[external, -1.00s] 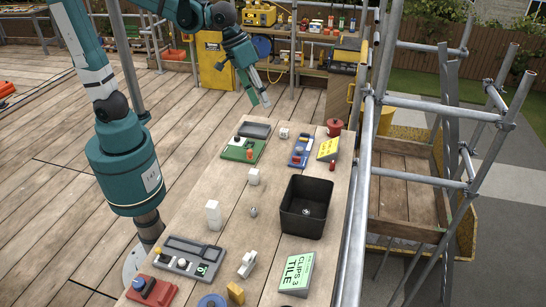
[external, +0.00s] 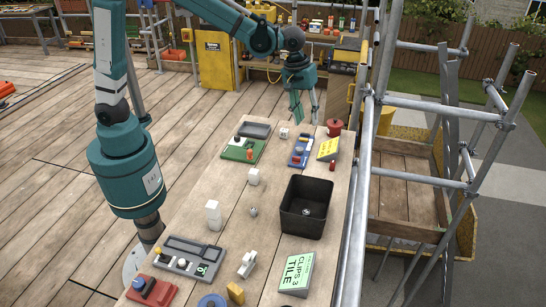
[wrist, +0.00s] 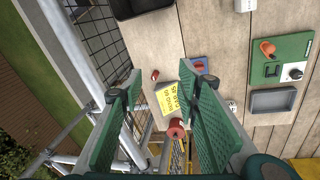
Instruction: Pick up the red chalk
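A small red cylinder (external: 332,166), likely the red chalk, stands by the table's right edge, near the yellow-labelled box. It also shows in the wrist view (wrist: 155,75), between the fingertips in the picture but farther away, on the table. My gripper (external: 304,119) is open and empty, pointing down over the far end of the table. In the wrist view my gripper's green fingers (wrist: 160,72) are spread wide with nothing between them. A blue holder (external: 301,150) with a small red piece on it lies left of the labelled box.
A larger red round item (external: 334,127) stands at the far right corner. The yellow-labelled box (external: 327,149) is close to the small red cylinder. A black bin (external: 322,228) stands nearer, and a green board (external: 243,150) lies left. Scaffold rails (external: 366,190) run along the table's right side.

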